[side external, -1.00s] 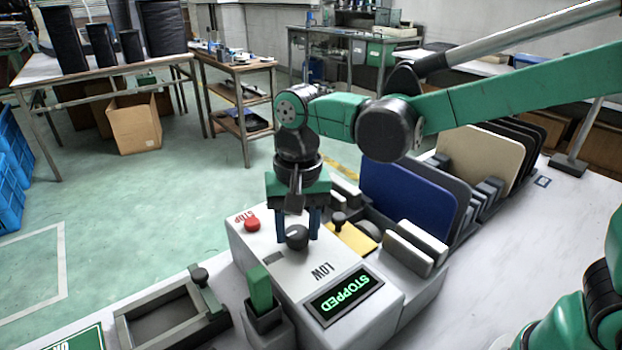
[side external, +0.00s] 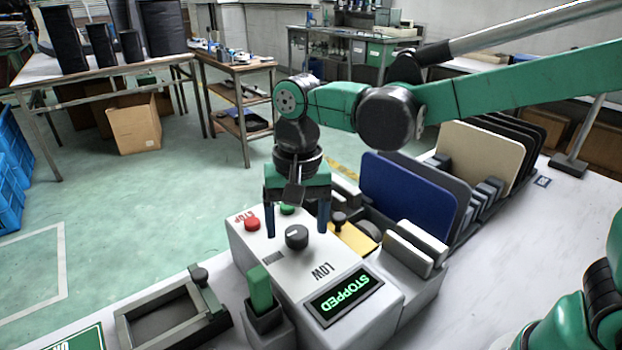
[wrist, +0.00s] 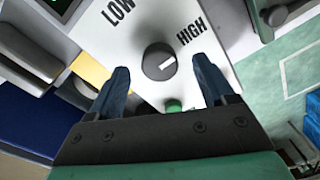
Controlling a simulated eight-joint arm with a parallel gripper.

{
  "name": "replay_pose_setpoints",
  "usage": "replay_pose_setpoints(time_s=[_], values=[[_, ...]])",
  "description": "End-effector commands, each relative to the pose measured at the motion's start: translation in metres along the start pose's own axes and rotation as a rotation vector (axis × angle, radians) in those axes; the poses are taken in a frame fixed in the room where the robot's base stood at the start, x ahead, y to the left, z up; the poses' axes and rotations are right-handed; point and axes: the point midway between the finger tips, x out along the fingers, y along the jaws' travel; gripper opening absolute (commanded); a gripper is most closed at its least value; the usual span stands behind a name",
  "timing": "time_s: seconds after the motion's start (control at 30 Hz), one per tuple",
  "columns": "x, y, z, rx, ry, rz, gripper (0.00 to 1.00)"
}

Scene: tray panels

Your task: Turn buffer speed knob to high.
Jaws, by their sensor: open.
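The dark round speed knob (side external: 297,237) stands on the sloped white control box (side external: 258,262). In the wrist view the knob (wrist: 159,62) has a white pointer line aimed toward the HIGH label (wrist: 191,34), away from the LOW label (wrist: 119,11). My gripper (side external: 297,228) is open above and slightly behind the knob, its blue fingers apart and empty. In the wrist view my gripper's fingers (wrist: 162,78) lie either side of the knob without touching it. The display (side external: 346,296) on the box reads STOPPED in green.
A red STOP button (side external: 252,224) and a green button (side external: 287,209) sit on the box near my gripper. A yellow plate with a black knob (side external: 352,236) is to the right. Upright panels, including a blue one (side external: 408,192), stand in a rack behind.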

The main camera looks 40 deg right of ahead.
Motion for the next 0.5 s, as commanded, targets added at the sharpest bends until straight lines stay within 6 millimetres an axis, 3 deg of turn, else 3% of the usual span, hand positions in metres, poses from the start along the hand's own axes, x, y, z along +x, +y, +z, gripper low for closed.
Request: replay_pose_setpoints(time_s=[0.3, 0.5], values=[[-0.039, 0.0, 0.0, 0.001, 0.0, 0.0, 0.76], [-0.046, 0.001, 0.0, 0.001, 0.0, 0.0, 0.76]])
